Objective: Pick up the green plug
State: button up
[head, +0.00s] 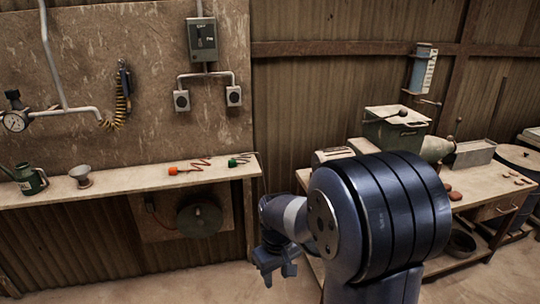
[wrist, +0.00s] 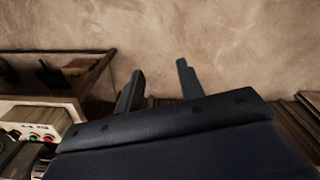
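An orange plug (head: 173,170) with a red cord lies left of the green one on the shelf (head: 130,182). A funnel-like cup (head: 81,176) and an oil can (head: 27,179) stand further left. Two sockets (head: 233,96) hang above. A workbench (head: 480,188) stands at right.

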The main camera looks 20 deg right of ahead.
aim_at(232, 163)
jog(key=i+j+z, duration=0.2)
jog(key=i, duration=0.3)
jog(key=i+j+z, duration=0.2)
jog(key=i+j, duration=0.15)
jog(key=i, duration=0.15)
jog(key=i+j+z, duration=0.2)
jog(key=i+j, duration=0.15)
jog(key=i, duration=0.15)
jog(key=i+j, duration=0.7)
jog(key=i+z, duration=0.05)
jog(key=i, duration=0.05)
